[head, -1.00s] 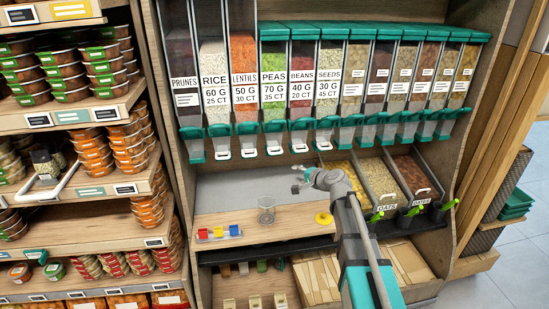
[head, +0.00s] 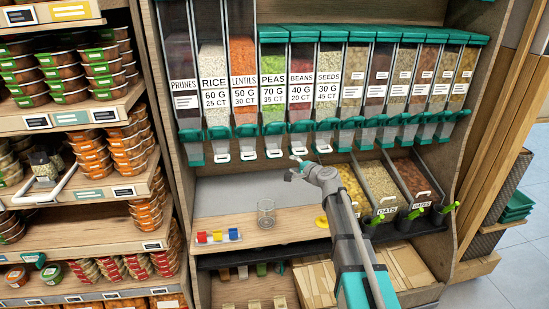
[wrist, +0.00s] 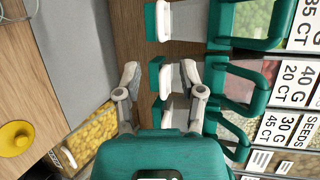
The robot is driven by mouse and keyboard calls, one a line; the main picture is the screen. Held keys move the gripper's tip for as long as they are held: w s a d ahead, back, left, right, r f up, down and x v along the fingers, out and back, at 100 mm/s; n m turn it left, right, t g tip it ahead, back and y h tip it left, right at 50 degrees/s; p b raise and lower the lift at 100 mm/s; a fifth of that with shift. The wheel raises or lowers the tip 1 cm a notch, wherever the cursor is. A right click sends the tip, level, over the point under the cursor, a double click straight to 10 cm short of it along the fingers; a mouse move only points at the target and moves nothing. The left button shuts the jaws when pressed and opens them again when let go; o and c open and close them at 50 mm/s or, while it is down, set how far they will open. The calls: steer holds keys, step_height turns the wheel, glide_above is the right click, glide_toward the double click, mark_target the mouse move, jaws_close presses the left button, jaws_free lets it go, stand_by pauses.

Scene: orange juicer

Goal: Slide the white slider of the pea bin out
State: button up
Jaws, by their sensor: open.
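The pea bin (head: 273,88), with its green peas and PEAS label, is fourth from the left in the upper row. Its white slider (head: 273,153) shows below the teal spout. In the wrist view the pea bin's white slider (wrist: 178,20) is near the top, beside its teal spout handle (wrist: 245,28). My gripper (head: 294,164) is open and empty, just below the beans spout and right of the pea slider. In the wrist view my gripper's fingertips (wrist: 165,83) are apart, with the beans slider (wrist: 170,76) appearing between them; whether they touch it is unclear.
The beans bin (head: 301,85) and seeds bin (head: 329,85) adjoin on the right, lentils (head: 243,80) on the left. The grey back panel area is free.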

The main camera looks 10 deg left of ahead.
mark_target(276, 156)
steer(key=b+x, duration=0.2)
steer(key=x, duration=1)
steer(key=shift+w+a+f, duration=0.1)
steer(key=shift+a+f, duration=0.05)
steer(key=shift+f, duration=0.05)
jaws_close()
